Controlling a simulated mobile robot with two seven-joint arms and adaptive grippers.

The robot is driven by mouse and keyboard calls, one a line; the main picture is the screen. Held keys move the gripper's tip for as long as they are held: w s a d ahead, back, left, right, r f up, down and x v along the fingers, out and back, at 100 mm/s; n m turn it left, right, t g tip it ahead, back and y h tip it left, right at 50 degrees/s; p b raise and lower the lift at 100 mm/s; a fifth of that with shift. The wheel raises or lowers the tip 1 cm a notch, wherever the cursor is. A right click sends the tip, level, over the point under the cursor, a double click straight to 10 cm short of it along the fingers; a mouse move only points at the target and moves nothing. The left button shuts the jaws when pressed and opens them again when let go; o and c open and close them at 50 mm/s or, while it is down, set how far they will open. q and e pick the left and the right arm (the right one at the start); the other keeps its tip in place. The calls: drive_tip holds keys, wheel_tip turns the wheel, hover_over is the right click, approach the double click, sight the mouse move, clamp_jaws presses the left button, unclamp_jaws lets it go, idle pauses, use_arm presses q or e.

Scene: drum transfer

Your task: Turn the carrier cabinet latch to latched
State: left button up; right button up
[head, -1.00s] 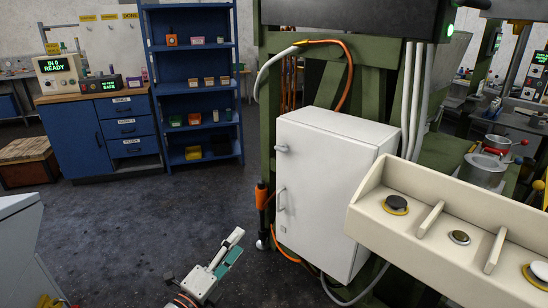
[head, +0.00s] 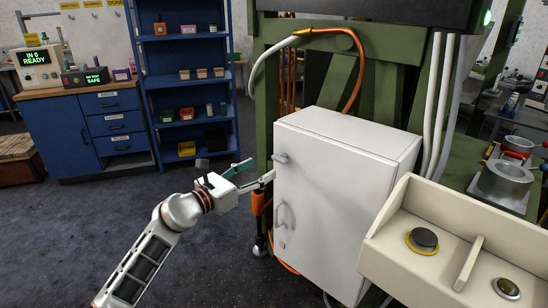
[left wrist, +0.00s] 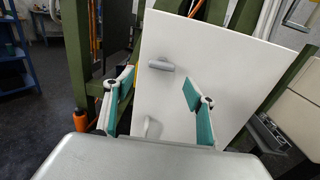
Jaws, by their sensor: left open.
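The carrier cabinet (head: 325,200) is a white box on the green frame. Its latch (head: 280,158) is a small grey lever high on the left part of the door, lying about level. In the left wrist view the latch (left wrist: 162,66) shows ahead, between the fingers in the picture. Below it is a pull handle (head: 281,215), partly seen in the wrist view (left wrist: 152,127). My left gripper (head: 260,171) is open and empty, close to the cabinet's left edge near latch height. No contact with the latch is visible. The right gripper is not in view.
A cream button panel (head: 403,249) juts out in front of the cabinet at right. Orange and white hoses (head: 352,70) run above it. A blue shelf (head: 187,100) and a blue drawer cabinet (head: 60,140) stand behind at left. The floor at left is clear.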

sight(277, 160)
use_arm(q)
drive_tip(key=b+x, duration=0.1)
drive_tip(key=x, duration=0.4)
drive_tip(key=shift+w+d, duration=0.15)
drive_tip(key=shift+d, duration=0.25)
drive_tip(key=shift+w+d+r+b, duration=0.1)
drive_tip(key=shift+w+d+b, duration=0.25)
drive_tip(key=shift+w, duration=0.05)
drive_tip(key=c, duration=1.1)
drive_tip(key=shift+c, duration=0.2)
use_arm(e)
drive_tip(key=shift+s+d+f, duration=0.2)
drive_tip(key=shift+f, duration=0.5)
